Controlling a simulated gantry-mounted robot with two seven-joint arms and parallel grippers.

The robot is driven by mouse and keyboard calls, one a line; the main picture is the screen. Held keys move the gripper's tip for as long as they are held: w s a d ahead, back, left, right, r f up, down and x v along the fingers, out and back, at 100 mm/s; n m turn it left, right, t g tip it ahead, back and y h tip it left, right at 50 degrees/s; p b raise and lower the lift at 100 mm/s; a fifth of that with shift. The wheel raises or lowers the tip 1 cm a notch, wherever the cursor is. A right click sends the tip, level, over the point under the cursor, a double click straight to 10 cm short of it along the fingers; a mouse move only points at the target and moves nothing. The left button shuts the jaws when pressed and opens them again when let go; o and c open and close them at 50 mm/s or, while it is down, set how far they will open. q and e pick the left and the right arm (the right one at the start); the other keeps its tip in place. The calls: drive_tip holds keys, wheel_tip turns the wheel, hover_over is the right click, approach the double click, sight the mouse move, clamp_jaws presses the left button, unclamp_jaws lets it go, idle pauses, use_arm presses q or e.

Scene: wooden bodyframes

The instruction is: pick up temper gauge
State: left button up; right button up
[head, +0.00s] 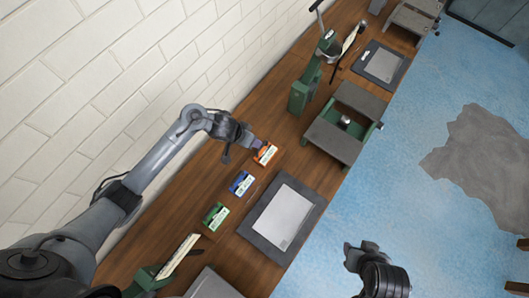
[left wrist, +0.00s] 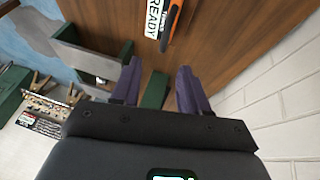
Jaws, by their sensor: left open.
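No thing in view is clearly marked as the temper gauge, so I cannot tell which it is. Three small labelled holders lie in a row on the wooden bench: an orange one (head: 265,154), a blue one (head: 241,183) and a green one (head: 215,216). My left gripper (head: 257,145) is open, right by the orange holder. In the left wrist view, the purple fingers (left wrist: 160,84) are apart with nothing held. A white label reading READY (left wrist: 153,18) and an orange piece (left wrist: 171,25) lie beyond them. My right gripper (head: 361,250) hangs over the blue floor, away from the bench.
A dark-framed grey panel (head: 283,216) lies beside the holders. A green and grey stand (head: 345,123) and a tall green tool (head: 305,88) stand farther along the bench (head: 262,194). Another green tool (head: 170,268) is at the near end. A white brick wall (head: 130,75) runs along the left.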

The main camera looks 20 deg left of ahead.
sight(262, 147)
use_arm(q)
drive_tip(key=x, duration=0.2)
drive_tip(key=b+x, duration=0.1)
drive_tip(key=x, duration=0.1)
drive_tip(key=b+x, duration=0.1)
drive_tip(key=x, duration=0.1)
drive_tip(key=shift+s+a+f, duration=0.15)
drive_tip(key=shift+s+f, duration=0.05)
drive_tip(key=shift+f, duration=0.1)
drive_tip(key=shift+a+b+x, duration=0.15)
drive_tip(key=shift+b+x, duration=0.15)
drive_tip(key=shift+x, duration=1.2)
drive_tip(key=shift+a+b+x, duration=0.1)
drive_tip(key=shift+b+x, duration=0.2)
drive_tip(key=shift+x, duration=1.2)
clamp_jaws()
